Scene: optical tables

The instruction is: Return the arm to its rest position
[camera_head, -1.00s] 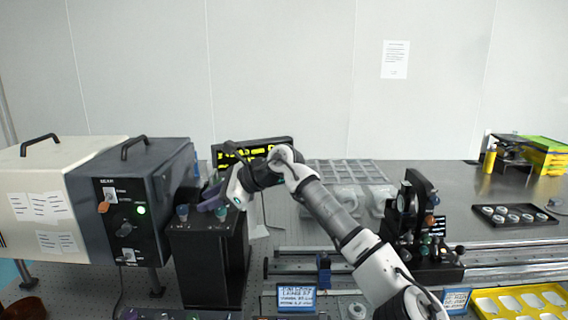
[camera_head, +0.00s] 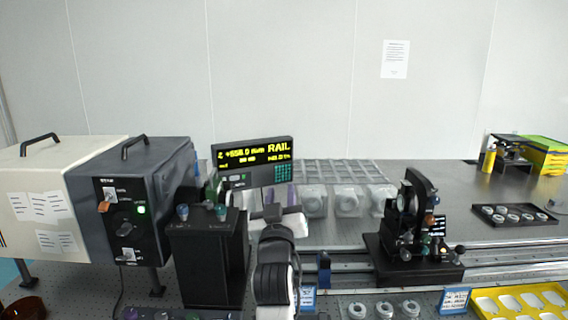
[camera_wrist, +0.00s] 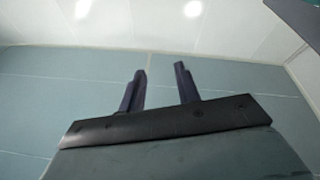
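My arm (camera_head: 276,270) is folded in low at the bottom middle of the head view, in front of the optical table. My gripper's fingers cannot be made out in the head view. In the wrist view my gripper (camera_wrist: 160,85) shows two dark fingers standing apart with nothing between them. Behind them are only pale wall and teal floor or panel surfaces.
A black box with knobs (camera_head: 207,255) stands just left of my arm. A display (camera_head: 252,160) is behind it. An optics mount (camera_head: 408,225) sits on the rails to the right. A yellow tray (camera_head: 520,302) lies at the lower right.

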